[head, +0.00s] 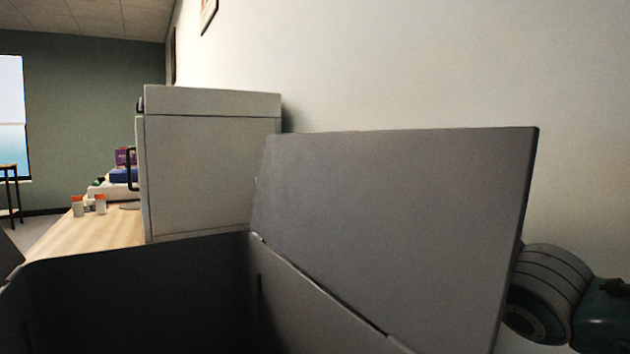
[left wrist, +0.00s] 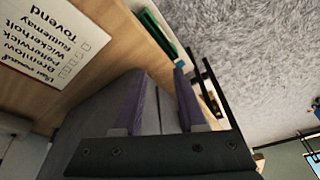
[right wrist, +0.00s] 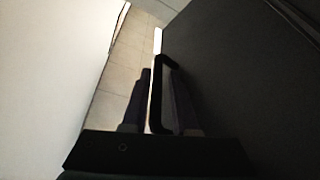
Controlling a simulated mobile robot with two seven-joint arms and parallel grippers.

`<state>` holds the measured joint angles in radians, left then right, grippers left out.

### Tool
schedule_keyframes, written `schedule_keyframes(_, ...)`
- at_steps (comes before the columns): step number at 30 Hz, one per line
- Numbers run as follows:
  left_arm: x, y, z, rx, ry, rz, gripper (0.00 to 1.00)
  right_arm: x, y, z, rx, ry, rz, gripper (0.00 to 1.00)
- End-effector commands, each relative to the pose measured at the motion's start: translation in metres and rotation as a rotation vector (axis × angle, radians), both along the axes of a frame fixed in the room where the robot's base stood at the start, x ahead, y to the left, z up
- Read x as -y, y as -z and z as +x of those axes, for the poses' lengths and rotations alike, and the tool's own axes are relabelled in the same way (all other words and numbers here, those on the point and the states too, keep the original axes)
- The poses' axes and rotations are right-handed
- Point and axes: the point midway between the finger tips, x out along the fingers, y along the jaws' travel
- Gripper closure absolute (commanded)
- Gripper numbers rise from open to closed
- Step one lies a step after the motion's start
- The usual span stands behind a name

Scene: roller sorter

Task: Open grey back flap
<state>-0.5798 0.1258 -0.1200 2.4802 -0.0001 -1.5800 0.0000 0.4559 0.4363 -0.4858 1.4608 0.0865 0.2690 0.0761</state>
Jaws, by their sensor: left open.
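A large grey flap (head: 400,210) stands raised and tilted on the right side of an open grey box in the head view. The box's dark inner wall (head: 130,300) shows at the lower left. Neither gripper shows in the head view. My left gripper (left wrist: 160,98) is open in the left wrist view, with a grey panel (left wrist: 90,115) behind and below its fingers. My right gripper (right wrist: 158,98) is in shadow in the right wrist view, between a pale surface and a dark panel (right wrist: 240,80). A black curved bar shows between its fingers; I cannot tell whether they touch it.
A light grey cabinet (head: 210,165) stands on the wooden table (head: 110,230) beyond the box. Small orange-capped bottles (head: 78,206) stand left of it. A pale wall (head: 400,60) rises behind the flap. A printed name sheet (left wrist: 50,45) shows in the left wrist view.

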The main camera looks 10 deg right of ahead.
Motion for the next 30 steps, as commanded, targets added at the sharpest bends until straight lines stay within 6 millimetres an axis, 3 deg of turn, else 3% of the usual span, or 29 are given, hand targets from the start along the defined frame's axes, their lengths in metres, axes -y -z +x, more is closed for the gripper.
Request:
schedule_keyframes(15,0.001,-0.001,0.0,-0.001,-0.004,-0.003,0.59,0.039,0.031,-0.069,-0.003,0.0,-0.002,0.73)
schedule_keyframes(30,0.002,-0.001,0.0,-0.001,-0.006,-0.007,0.59,0.044,0.033,-0.078,0.0,0.0,-0.001,0.73)
